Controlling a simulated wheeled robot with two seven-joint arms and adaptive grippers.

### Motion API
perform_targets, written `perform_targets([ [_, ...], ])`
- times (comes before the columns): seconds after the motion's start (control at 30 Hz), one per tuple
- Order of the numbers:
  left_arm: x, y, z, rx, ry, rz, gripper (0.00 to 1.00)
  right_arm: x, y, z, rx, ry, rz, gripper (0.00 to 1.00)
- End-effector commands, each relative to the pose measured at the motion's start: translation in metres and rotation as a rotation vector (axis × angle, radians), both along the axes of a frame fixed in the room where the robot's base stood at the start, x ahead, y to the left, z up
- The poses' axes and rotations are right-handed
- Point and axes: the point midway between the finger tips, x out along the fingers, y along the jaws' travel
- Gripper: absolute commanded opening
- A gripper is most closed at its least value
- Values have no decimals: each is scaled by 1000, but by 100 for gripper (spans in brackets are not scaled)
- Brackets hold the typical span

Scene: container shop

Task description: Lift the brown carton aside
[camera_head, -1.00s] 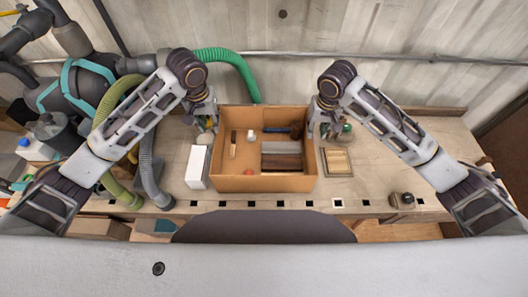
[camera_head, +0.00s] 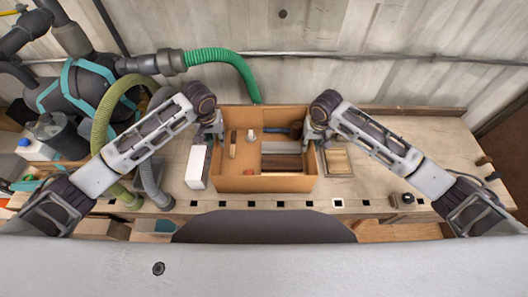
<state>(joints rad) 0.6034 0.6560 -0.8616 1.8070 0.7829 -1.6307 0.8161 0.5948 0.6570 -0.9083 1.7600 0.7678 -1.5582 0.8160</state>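The brown carton (camera_head: 265,184) stands open-topped on the workbench in the middle of the head view. Inside it lie a wooden-handled brush (camera_head: 233,148), a small white item (camera_head: 251,136), a dark-headed tool with a blue part (camera_head: 283,130) and a brown-and-grey block (camera_head: 282,157). My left gripper (camera_head: 213,137) is at the carton's left wall. My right gripper (camera_head: 317,138) is at its right wall. Both point down and overlap the wall edges in the picture. Their fingertips are small and partly hidden, so I cannot tell whether they touch or grip the walls.
A white box (camera_head: 197,167) stands close to the carton's left side. A small wooden tray (camera_head: 337,161) lies just right of it. A dark round object (camera_head: 407,198) sits at the front right. Hoses and machinery crowd the left. The bench (camera_head: 420,140) is mostly clear at right.

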Motion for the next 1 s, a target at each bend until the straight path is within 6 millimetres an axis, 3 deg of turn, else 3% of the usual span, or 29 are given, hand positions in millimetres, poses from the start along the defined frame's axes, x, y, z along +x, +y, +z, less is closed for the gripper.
perform_targets([
  [0.3,0,0,-1,0,0,0,29,0,0,-1,0,0,0,29],
  [0.53,0,0,-1,0,0,0,0,0,0,-1,0,0,0,0],
  [1.0,1,0,0,-1,-3,1,0,1,0,0,1,-3,0,0],
])
